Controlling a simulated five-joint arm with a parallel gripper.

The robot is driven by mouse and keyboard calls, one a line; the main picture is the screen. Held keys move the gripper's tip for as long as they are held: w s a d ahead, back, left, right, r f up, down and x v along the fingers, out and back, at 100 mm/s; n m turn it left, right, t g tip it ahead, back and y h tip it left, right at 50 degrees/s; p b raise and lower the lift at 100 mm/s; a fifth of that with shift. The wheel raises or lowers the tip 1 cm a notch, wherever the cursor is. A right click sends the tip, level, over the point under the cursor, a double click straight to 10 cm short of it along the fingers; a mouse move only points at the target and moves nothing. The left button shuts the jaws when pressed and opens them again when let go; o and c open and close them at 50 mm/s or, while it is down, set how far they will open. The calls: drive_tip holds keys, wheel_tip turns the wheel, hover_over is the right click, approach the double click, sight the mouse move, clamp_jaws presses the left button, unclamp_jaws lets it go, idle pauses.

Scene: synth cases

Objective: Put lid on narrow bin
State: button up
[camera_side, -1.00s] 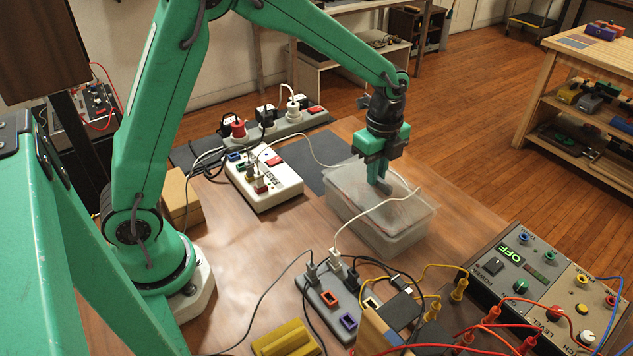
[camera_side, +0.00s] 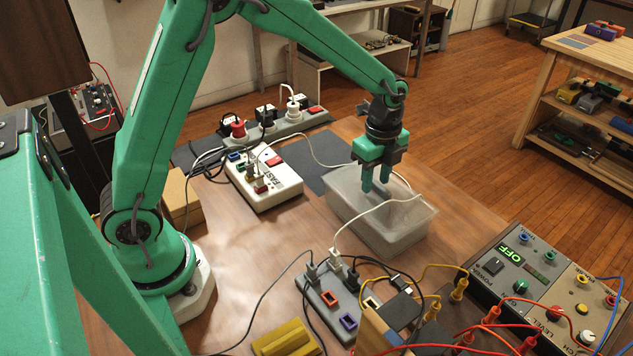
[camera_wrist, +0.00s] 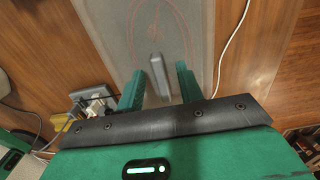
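The narrow bin (camera_side: 405,242) is a translucent pale box on the table, below my gripper. The lid (camera_wrist: 118,25) shows in the wrist view as a pale translucent panel with faint red curved lines. Its grey upright handle (camera_wrist: 158,75) stands between my fingertips, with a gap on each side. My gripper (camera_side: 376,182) is open above the bin, fingers pointing down; it also shows in the wrist view (camera_wrist: 160,85). In the side view the lid's edges are hard to make out, so I cannot tell how it sits against the bin's rim.
A white cable (camera_side: 375,208) runs across the bin. A white power strip (camera_side: 263,178) lies to the left. A grey socket block (camera_side: 335,295) and a control panel (camera_side: 545,285) with red and yellow leads stand in front and at right.

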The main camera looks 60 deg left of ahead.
sight(375, 182)
idle(0.3)
drive_tip(key=shift+r, duration=3.95)
drive_tip(key=shift+s+a+r+n, duration=0.15)
drive_tip(key=shift+s+r+n, duration=0.1)
drive_tip(key=shift+r+n, duration=0.05)
drive_tip(key=s+a+r+n+t, duration=0.2)
drive_tip(key=s+n, duration=0.4)
drive_tip(key=s, duration=0.1)
drive_tip(key=s+a+r+n+t, duration=0.1)
drive_tip(key=s+a+r+n, duration=0.1)
drive_tip(key=s+n, duration=0.3)
drive_tip(key=s+a+r+n+t, duration=0.2)
drive_tip(key=s+n, duration=0.4)
drive_tip(key=s, duration=0.4)
drive_tip(key=shift+a+r+n+t, duration=0.3)
drive_tip(key=shift+a+r, duration=0.15)
drive_tip(key=shift+r, duration=0.3)
